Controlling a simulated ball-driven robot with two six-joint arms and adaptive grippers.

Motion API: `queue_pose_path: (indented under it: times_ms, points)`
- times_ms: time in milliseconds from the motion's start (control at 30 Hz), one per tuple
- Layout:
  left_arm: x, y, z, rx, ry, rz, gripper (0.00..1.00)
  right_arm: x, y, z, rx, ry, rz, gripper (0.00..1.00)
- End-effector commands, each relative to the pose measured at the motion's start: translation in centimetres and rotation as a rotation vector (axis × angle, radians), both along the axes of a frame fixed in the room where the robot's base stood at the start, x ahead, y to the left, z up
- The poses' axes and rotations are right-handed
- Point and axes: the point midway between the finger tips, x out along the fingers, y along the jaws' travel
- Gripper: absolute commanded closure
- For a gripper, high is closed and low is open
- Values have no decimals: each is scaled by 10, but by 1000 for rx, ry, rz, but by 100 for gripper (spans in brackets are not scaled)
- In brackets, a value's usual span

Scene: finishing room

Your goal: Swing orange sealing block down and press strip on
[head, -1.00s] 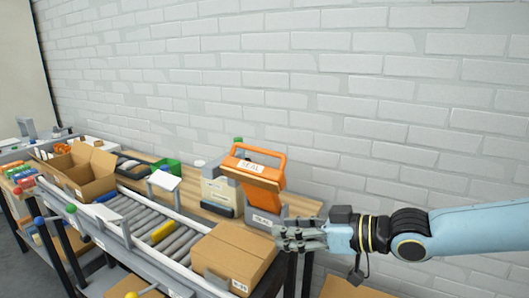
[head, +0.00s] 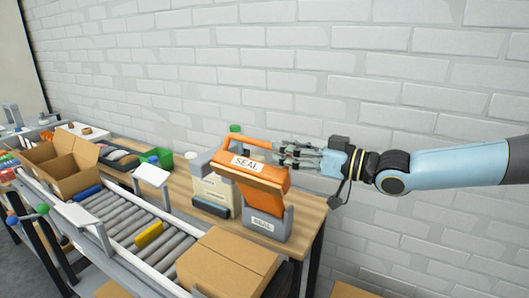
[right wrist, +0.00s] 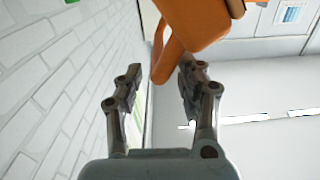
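The orange sealing block (head: 262,198) with its loop handle (head: 238,143) and a white SEAL label is raised and tilted on its grey base (head: 266,227), at the right end of the wooden bench. My right gripper (head: 279,154) is at the right end of the handle, with its fingers pointing left. In the right wrist view, the two fingers (right wrist: 160,80) are apart, and an orange part (right wrist: 190,35) reaches down between and beyond their tips. Contact cannot be told. My left gripper is not in view. No strip can be made out clearly.
A closed carton (head: 226,262) lies at the near end of the roller conveyor (head: 130,222), with a yellow piece (head: 148,234) on the rollers. An open carton (head: 62,165) and a green bin (head: 158,158) are further left. A brick wall (head: 330,80) stands behind the bench.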

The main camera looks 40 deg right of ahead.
Motion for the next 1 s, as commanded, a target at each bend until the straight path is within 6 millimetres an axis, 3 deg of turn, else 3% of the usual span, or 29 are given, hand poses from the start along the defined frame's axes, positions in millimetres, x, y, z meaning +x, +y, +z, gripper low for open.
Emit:
queue_pose_path:
  times_ms: [33,100,300,467,733,1000]
  points:
    - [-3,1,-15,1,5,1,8,12,4,-5,0,-8,0,62]
    - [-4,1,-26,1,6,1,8,25,7,-6,0,-5,1,62]
    - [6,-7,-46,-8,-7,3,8,47,14,-4,-2,-2,1,62]
    - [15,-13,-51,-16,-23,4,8,54,16,-2,-1,0,0,62]
    - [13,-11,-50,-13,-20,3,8,55,16,0,-1,1,-1,62]
    - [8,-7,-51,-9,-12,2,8,55,16,-1,-1,1,-1,94]
